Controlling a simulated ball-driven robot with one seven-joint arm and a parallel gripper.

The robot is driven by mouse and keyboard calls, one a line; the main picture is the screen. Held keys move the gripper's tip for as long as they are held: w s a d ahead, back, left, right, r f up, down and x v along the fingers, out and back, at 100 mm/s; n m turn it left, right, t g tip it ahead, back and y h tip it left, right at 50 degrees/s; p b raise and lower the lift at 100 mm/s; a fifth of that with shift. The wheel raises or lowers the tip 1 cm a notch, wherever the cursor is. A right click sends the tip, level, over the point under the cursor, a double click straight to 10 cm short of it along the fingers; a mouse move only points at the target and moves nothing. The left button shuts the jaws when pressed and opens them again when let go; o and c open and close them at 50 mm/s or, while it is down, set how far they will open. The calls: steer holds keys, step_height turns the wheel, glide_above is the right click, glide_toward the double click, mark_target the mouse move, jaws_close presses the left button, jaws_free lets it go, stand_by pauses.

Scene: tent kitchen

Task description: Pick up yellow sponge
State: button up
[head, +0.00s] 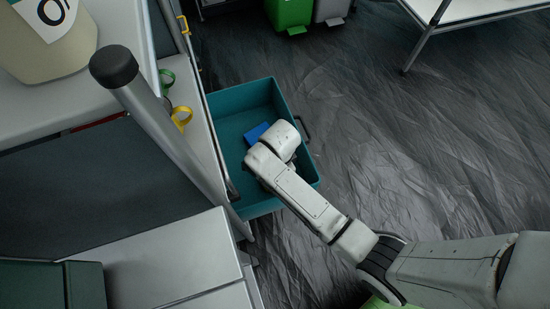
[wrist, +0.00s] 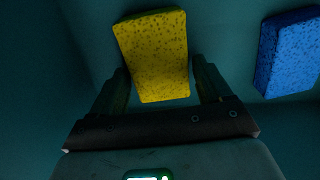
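The yellow sponge (wrist: 153,52) lies inside the teal drawer (head: 237,101), seen in the wrist view. Its near end reaches between the two fingers of my gripper (wrist: 163,88). The fingers are spread, one on each side of the sponge, with a visible gap on the right and a smaller one on the left. In the head view my arm covers the gripper and the yellow sponge.
A blue sponge (wrist: 289,52) lies to the right of the yellow one; it also shows in the head view (head: 257,133). The drawer walls surround my gripper. The floor to the right is clear.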

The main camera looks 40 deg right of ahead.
steer(key=c, duration=0.7)
step_height(320, 180, up, 10)
steer(key=p, duration=0.5)
steer(key=shift+c, duration=0.2)
